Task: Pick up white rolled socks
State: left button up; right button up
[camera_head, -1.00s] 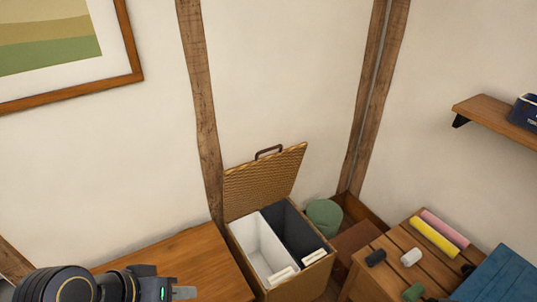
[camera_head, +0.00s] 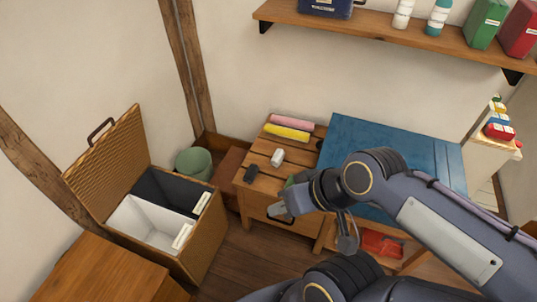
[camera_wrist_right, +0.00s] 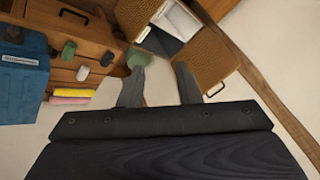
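The white rolled socks (camera_head: 277,157) lie on the slatted wooden table (camera_head: 262,185), between a dark roll (camera_head: 251,174) and a yellow roll (camera_head: 287,132). They also show in the right wrist view (camera_wrist_right: 83,73). My right gripper (camera_head: 278,211) is at the front edge of the table in the head view, nearer to me than the socks. Its two fingers stand apart and empty in the right wrist view (camera_wrist_right: 160,84), with the socks off to the left of them. A green roll (camera_head: 290,181) is partly hidden by my right gripper. My left gripper is not in view.
A pink roll (camera_head: 292,122) lies behind the yellow one. A blue cloth (camera_head: 370,135) covers the surface to the right. An open wicker hamper (camera_head: 207,240) with white and dark bins stands left. A wall shelf (camera_head: 400,38) holds boxes and bottles above.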

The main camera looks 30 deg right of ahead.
aim_at(277, 158)
jog(key=i+l+z, duration=0.1)
jog(key=i+l, duration=0.75)
